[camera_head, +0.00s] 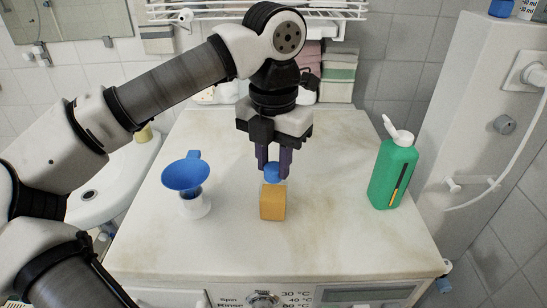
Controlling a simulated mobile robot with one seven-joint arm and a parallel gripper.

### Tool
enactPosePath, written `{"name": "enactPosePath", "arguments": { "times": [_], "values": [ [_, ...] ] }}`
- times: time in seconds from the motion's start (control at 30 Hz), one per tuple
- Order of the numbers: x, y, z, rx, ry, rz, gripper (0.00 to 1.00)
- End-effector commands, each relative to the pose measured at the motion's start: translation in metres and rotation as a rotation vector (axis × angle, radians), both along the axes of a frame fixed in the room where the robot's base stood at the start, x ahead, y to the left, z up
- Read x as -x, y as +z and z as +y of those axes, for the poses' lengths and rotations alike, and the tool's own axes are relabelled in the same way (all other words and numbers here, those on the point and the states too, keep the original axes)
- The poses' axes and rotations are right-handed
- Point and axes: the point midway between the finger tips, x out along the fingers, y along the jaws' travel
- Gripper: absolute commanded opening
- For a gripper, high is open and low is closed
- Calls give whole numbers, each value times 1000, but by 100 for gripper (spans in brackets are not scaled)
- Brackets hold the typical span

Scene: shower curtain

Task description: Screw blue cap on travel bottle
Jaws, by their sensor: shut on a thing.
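The travel bottle (272,204) stands upright on top of the washing machine, near the middle. It is squarish and filled with something orange-yellow. The blue cap (273,173) is at the bottle's top, directly over its neck. My gripper (273,171) points straight down above the bottle, with its dark fingers shut on the blue cap. Cap and bottle top look to be touching or almost so; I cannot tell whether the thread is engaged.
A blue funnel (185,175) sits on a small clear container (194,204) to the left. A green bottle (391,176) with a white flip-open top stands to the right. The washing machine top (330,240) is otherwise clear. A sink (110,190) is at the left and a wall ledge at the right.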

Motion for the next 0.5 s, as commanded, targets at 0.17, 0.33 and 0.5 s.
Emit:
{"name": "enactPosePath", "arguments": {
  "times": [0.17, 0.33, 0.5],
  "values": [
    [0, 0, 0, 0, 2, 0, 39],
    [0, 0, 0, 0, 3, 0, 54],
    [0, 0, 0, 0, 3, 0, 54]
  ]
}}
